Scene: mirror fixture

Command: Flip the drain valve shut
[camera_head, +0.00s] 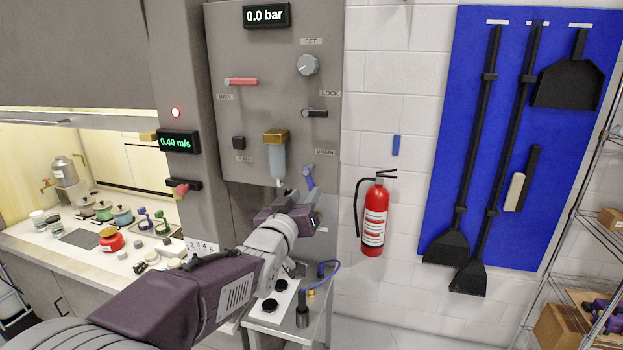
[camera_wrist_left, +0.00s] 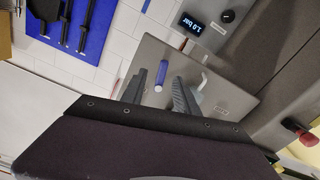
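The drain valve's blue handle (camera_head: 309,176) stands out from the grey panel below the DRAIN label (camera_head: 325,152), upright with a slight tilt in the head view. My left gripper (camera_head: 297,203) is just below and in front of it, and its wrist hides the lower panel. In the left wrist view the blue handle (camera_wrist_left: 162,73) appears between the two spread fingers of my left gripper (camera_wrist_left: 160,95). The gripper is open, with gaps on both sides of the handle. I cannot tell how far ahead of the fingertips the handle is. My right gripper is not in view.
A clear filter bowl (camera_head: 276,160) hangs left of the handle, and a black lever (camera_head: 315,113) is above. A fire extinguisher (camera_head: 374,218) hangs on the wall to the right. A small table (camera_head: 290,325) with a blue hose stands below.

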